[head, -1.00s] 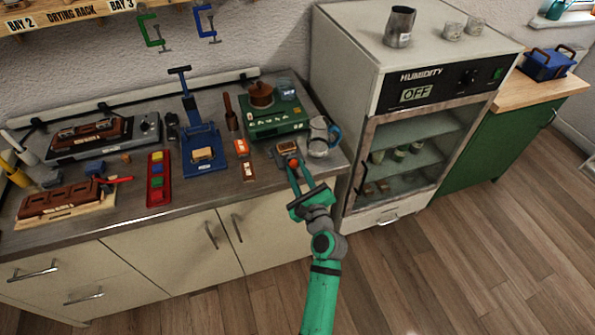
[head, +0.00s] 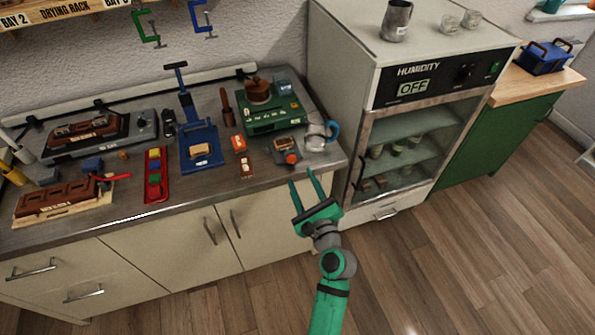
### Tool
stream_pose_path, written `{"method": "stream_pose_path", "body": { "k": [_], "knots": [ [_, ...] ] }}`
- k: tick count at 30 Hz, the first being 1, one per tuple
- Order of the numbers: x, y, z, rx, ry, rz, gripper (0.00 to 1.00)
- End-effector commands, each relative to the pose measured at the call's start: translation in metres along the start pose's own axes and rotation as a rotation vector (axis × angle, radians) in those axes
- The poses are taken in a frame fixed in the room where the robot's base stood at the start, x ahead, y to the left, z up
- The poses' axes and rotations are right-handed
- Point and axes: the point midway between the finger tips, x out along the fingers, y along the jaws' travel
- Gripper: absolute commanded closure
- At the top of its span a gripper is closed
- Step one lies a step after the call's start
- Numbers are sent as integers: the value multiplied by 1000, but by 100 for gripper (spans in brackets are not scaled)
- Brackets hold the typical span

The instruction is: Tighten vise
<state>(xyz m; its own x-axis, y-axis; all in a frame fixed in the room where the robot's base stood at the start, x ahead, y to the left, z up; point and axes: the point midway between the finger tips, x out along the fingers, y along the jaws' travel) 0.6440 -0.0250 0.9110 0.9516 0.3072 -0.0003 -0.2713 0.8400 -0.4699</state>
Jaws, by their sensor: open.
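The small grey device with an orange-red round knob (head: 291,158) on its front looks like the vise (head: 283,146). It sits near the front right of the grey counter, with a brownish block in its top. Whether its jaws touch the block is too small to tell. My gripper (head: 303,178) is open and empty. Its two green fingers point toward the counter, just in front of and below the knob in the picture, apart from it. The knob is fully in view.
A glass jug with a blue handle (head: 320,135) stands right of the vise. A humidity cabinet (head: 340,75) rises at right. Floor in front is clear.

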Motion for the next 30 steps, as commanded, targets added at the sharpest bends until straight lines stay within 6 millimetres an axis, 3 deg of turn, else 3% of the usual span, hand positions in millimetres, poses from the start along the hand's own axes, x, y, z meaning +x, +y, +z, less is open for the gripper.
{"method": "stream_pose_path", "body": {
  "k": [3,9,30],
  "knots": [
    [-21,0,-1,1,2,0,57],
    [-41,0,-1,0,2,0,57],
    [-47,2,-3,-15,10,-2,57]
  ]
}}
